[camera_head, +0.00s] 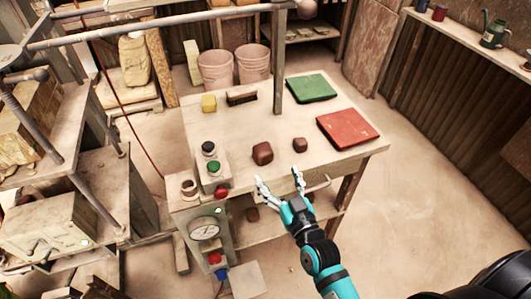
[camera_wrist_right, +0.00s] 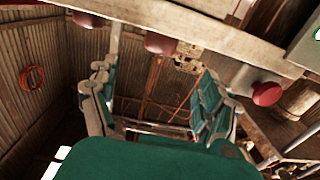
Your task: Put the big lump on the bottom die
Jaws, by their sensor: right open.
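The big brown lump (camera_head: 262,153) sits on the workbench, with a smaller brown lump (camera_head: 300,145) to its right. My right gripper (camera_head: 280,179) is open and empty at the bench's front edge, just in front of the lumps and apart from them. In the right wrist view its spread fingers (camera_wrist_right: 155,85) have nothing between them; the big lump (camera_wrist_right: 160,43) and the small lump (camera_wrist_right: 85,18) show beyond, near the bench edge. I cannot make out the bottom die for certain. My left gripper is not in view.
A control box with a gauge (camera_head: 205,229), a green button (camera_head: 214,167) and a red knob (camera_head: 221,192) stands at the bench's left end. A green slab (camera_head: 311,88), red slab (camera_head: 347,128), brush (camera_head: 241,98) and yellow block (camera_head: 208,103) lie behind. A post rises from the bench.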

